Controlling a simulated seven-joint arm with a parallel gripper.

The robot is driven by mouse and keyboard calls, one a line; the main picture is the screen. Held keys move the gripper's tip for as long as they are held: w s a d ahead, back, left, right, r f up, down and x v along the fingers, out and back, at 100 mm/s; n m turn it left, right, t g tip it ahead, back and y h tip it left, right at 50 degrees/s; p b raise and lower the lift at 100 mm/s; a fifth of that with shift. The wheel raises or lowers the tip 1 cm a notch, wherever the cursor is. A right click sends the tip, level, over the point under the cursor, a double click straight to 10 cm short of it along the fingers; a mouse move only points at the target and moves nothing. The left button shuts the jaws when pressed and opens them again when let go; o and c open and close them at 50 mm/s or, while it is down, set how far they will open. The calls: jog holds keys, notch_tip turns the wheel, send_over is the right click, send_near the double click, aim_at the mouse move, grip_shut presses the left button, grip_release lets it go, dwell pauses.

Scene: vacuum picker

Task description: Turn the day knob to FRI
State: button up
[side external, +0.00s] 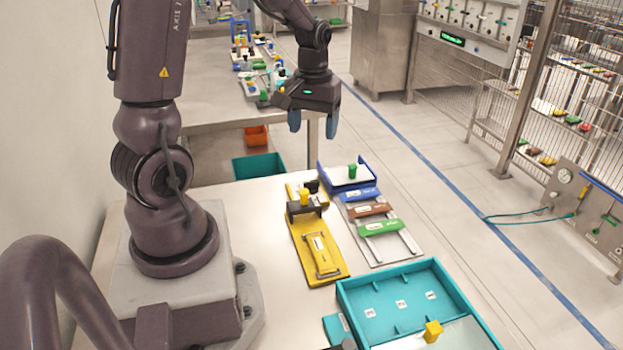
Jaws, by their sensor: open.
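My gripper (313,123) hangs above the far end of the work table with its blue-grey fingers pointing down. The fingers are apart and nothing shows between them. Below it, slightly to the right, a green knob (352,171) stands on a white panel in a blue frame (336,184). A yellow knob (304,196) stands on the far part of a yellow fixture (301,250). Another yellow knob (433,331) stands by the teal tray at the near right. No day lettering is readable, so I cannot tell which one is the day knob.
Blue, brown (370,210) and green (382,227) labelled slides sit on a grey rail frame. A teal compartment tray (448,281) fills the near right. Bare table (262,215) lies left of the yellow fixture. A second table with more fixtures stands behind.

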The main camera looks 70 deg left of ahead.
aim_at(312, 181)
jog(key=w+a+f+n, duration=0.2)
jog(key=a+f+n, duration=0.55)
jog(key=a, duration=0.25)
jog(key=f, duration=1.2)
jog(key=shift+w+d, duration=0.2)
jog(key=shift+d, duration=0.1)
jog(key=c, duration=0.9)
